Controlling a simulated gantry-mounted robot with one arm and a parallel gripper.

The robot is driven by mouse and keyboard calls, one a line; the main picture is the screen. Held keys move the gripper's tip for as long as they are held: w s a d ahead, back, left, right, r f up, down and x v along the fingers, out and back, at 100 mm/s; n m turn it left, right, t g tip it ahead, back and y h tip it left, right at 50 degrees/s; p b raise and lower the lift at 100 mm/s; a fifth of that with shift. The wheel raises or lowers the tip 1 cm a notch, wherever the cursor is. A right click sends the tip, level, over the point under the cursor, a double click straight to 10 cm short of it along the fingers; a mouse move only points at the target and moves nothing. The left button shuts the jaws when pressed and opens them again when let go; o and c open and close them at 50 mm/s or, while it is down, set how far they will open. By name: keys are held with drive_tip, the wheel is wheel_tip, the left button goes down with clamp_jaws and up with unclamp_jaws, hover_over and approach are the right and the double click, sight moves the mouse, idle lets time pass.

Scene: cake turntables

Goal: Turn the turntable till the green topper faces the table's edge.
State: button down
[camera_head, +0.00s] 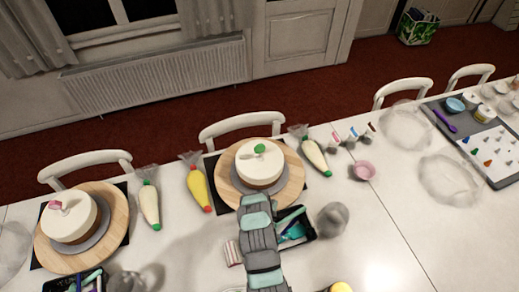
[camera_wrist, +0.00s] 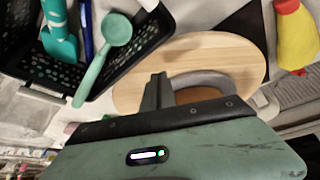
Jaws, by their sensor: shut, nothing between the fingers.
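The turntable, a round wooden board (camera_head: 294,179), stands at the middle of the table with a grey disc and a white-topped brown cake (camera_head: 259,170) on it. The green topper (camera_head: 260,148) sits on the far side of the cake's top, towards the chair behind. In the wrist view the board (camera_wrist: 240,62) lies beyond my gripper (camera_wrist: 157,82), whose dark fingers are shut and empty. My fingers overlap the near part of the board there; I cannot tell whether they touch it. In the head view my arm hides the gripper and the board's near edge. The topper is not visible in the wrist view.
A black basket (camera_wrist: 95,75) with teal tools stands close beside the board. A yellow piping bag (camera_head: 199,188) and a white one (camera_head: 315,155) flank the board. A second turntable (camera_head: 112,236) with a pink-topped cake stands at left. A pink bowl (camera_head: 364,171) lies right.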

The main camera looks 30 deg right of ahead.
drive_tip(key=shift+r, duration=0.25)
wheel_tip(320, 180, up, 6)
drive_tip(key=shift+f+p, duration=0.1)
drive_tip(key=shift+p, duration=0.95)
drive_tip(key=shift+s, duration=0.1)
